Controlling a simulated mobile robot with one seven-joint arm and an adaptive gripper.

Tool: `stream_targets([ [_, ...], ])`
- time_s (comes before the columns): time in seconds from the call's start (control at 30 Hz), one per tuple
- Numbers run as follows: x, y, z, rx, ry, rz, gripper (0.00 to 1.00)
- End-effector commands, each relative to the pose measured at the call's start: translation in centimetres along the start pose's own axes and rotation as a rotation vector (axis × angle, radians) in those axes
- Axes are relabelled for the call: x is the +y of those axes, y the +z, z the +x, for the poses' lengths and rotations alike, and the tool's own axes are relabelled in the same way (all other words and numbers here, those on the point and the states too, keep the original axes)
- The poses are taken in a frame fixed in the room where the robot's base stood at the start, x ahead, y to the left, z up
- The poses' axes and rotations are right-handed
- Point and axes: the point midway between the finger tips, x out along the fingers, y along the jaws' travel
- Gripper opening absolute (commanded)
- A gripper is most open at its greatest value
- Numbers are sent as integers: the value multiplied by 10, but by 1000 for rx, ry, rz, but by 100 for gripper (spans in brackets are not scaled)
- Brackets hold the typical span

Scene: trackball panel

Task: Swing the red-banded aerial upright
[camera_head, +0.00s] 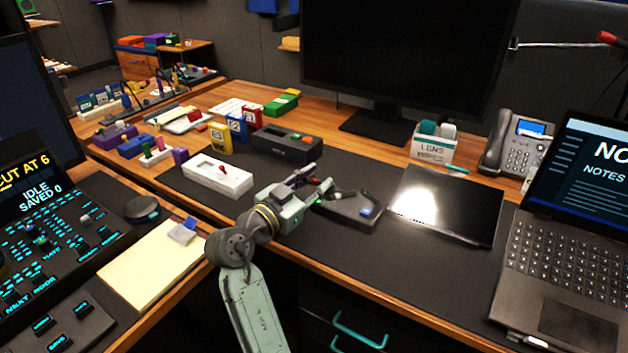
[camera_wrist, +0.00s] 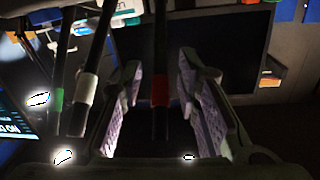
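The red-banded aerial (camera_wrist: 160,91) is a dark rod with a red band. In the wrist view it runs up the picture between the two fingers of my gripper (camera_wrist: 165,100). The fingers are open, with a visible gap on each side of the rod. A white-banded aerial (camera_wrist: 86,90) and a green-banded aerial (camera_wrist: 57,101) stand to its left, outside the fingers. In the head view my gripper (camera_head: 321,189) is over the dark mat by a low dark box with a blue button (camera_head: 367,211).
A black flat panel (camera_head: 450,205) lies right of the box, and the laptop (camera_head: 560,245) is further right. A white box (camera_head: 217,175) with a red-tipped lever and a dark box (camera_head: 287,143) stand to the left and behind. The monitor (camera_head: 405,50) rises behind.

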Motion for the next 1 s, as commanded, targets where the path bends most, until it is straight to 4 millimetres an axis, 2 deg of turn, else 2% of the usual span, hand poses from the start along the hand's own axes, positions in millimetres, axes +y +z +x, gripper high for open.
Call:
stream_targets([
  [0.1,0,0,0,0,0,0,29],
  [0.53,0,0,0,0,0,0,0],
  [1.0,0,0,0,0,0,-1,0],
])
